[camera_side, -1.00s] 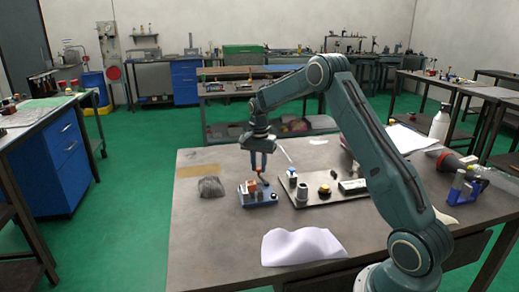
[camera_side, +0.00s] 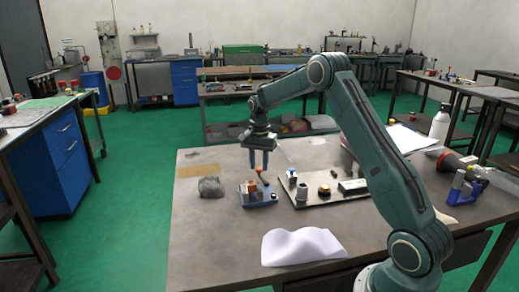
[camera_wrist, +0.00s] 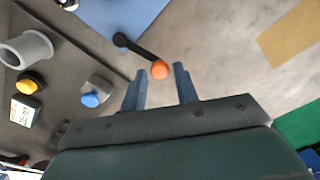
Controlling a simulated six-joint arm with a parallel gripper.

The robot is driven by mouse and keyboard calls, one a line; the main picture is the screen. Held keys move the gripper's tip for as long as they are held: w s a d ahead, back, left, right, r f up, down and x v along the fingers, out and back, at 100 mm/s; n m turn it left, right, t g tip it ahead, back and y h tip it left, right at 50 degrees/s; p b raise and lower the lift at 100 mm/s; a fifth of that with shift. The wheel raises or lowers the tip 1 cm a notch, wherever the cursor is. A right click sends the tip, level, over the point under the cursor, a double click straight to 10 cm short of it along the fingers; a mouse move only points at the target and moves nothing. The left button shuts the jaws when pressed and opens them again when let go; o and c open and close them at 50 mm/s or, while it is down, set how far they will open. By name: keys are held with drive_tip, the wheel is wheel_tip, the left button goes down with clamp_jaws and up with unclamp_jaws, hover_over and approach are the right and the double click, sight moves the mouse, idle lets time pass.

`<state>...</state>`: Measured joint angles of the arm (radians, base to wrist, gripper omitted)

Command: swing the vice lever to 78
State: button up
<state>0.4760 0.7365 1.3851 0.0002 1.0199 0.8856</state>
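The vice (camera_side: 262,198) is a small blue-grey base with an orange-brown block on it, near the middle of the table in the side view. In the wrist view its lever (camera_wrist: 136,48) is a short black arm ending in an orange ball knob (camera_wrist: 160,69). The lever reaches out from a blue surface at the top. My gripper (camera_side: 259,166) points down above and behind the vice. In the wrist view my gripper (camera_wrist: 160,78) is open, with the knob showing in line with the gap between its fingertips. No scale or angle reading is legible.
To the right of the vice is a dark plate (camera_side: 325,203) with a grey cylinder (camera_wrist: 27,49), a yellow button (camera_wrist: 27,85) and a blue knob (camera_wrist: 91,99). A grey lump (camera_side: 210,187) lies left. A white sheet (camera_side: 300,247) lies in front.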

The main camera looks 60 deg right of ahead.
sight(259, 169)
wheel_tip(259, 169, up, 13)
drive_tip(key=shift+r, duration=0.15)
idle(0.4)
drive_tip(key=s+a+r+n+t, duration=0.1)
drive_tip(key=s+a+r+n, duration=0.4)
drive_tip(key=a, duration=0.3)
drive_tip(key=s+a+r+n+t, duration=0.2)
drive_tip(key=s+a+r, duration=0.3)
drive_tip(key=s+a, duration=0.3)
drive_tip(key=s+a+f+n+t, duration=0.1)
drive_tip(key=s+a+f+n, duration=0.2)
drive_tip(key=s, duration=0.6)
drive_tip(key=s+a+f+n+t, duration=0.1)
drive_tip(key=s+a+f+n, duration=0.2)
drive_tip(key=s, duration=0.6)
drive_tip(key=a+n, duration=0.2)
drive_tip(key=a, duration=0.1)
drive_tip(key=shift+n+t, duration=0.3)
